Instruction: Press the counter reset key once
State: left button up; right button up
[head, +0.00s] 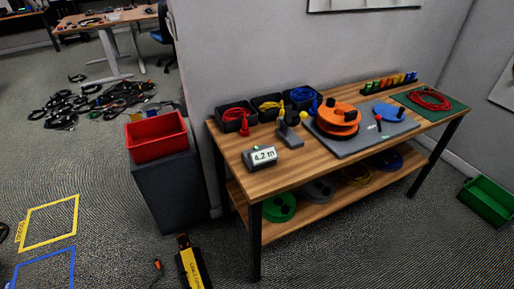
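The counter (260,158) is a small dark box with a light display that reads "4.2 m". It sits near the front left part of the wooden workbench (320,165). Its reset key is too small to make out in this view. Neither of my grippers shows in the head view, so I cannot see what they hold or where they are relative to the counter.
Black bins of cable (236,119) stand behind the counter. An orange reel (338,116) sits on a grey plate to its right. A red bin (156,137) tops a dark cabinet left of the bench. A yellow and black object (192,268) lies on the floor in front.

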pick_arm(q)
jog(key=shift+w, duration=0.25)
